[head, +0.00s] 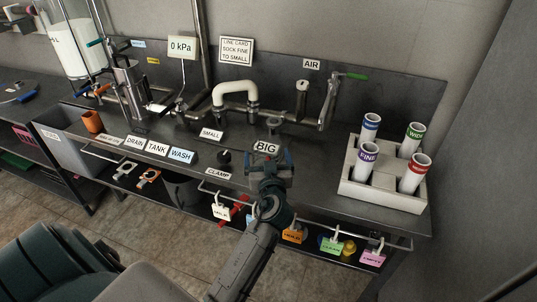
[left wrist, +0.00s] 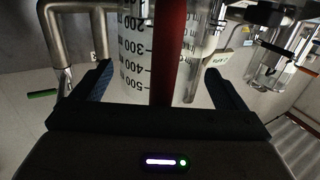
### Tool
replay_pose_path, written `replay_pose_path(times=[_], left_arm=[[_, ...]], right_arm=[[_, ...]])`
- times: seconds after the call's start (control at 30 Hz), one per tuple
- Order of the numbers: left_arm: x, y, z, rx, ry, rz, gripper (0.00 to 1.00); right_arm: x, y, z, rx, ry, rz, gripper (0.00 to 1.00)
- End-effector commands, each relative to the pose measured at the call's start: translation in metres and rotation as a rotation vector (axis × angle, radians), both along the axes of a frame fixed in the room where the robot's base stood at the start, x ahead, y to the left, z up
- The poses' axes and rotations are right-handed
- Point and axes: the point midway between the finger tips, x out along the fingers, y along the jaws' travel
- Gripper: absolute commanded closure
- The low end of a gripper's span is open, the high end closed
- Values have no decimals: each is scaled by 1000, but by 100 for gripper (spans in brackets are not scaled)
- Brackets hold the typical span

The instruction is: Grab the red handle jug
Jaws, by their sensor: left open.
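The jug (left wrist: 134,50) fills the middle of the left wrist view. It is clear, with black volume marks up to 500 ml. Its upright red handle (left wrist: 167,50) shows between the two open fingers of my left gripper (left wrist: 158,88), with a gap on each side. In the head view my left gripper (head: 268,168) is over the counter's front edge, by the BIG label (head: 265,147). I cannot make out the jug in the head view. My right gripper is in neither view.
The steel counter (head: 310,168) carries pipes and a green-handled air valve (head: 356,76). A brown cup (head: 92,121) stands at the left. Colored tags hang along the front rail, with a red thing (head: 235,208) below.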

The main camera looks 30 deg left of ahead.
Motion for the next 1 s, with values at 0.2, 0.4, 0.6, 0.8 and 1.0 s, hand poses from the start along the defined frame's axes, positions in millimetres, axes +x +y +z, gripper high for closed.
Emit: replay_pose_path(times=[0.2, 0.4, 0.6, 0.8, 1.0], left_arm=[[0, 0, 0, -1, 0, 0, 8], [0, 0, 0, -1, 0, 0, 48], [0, 0, -1, -2, 1, 0, 69], [0, 0, 1, -1, 0, 0, 69], [0, 0, 10, -3, -1, 0, 69]], right_arm=[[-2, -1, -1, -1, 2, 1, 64], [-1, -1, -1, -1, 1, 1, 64], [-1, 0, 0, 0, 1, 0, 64], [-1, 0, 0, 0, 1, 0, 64], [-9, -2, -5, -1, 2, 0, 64]])
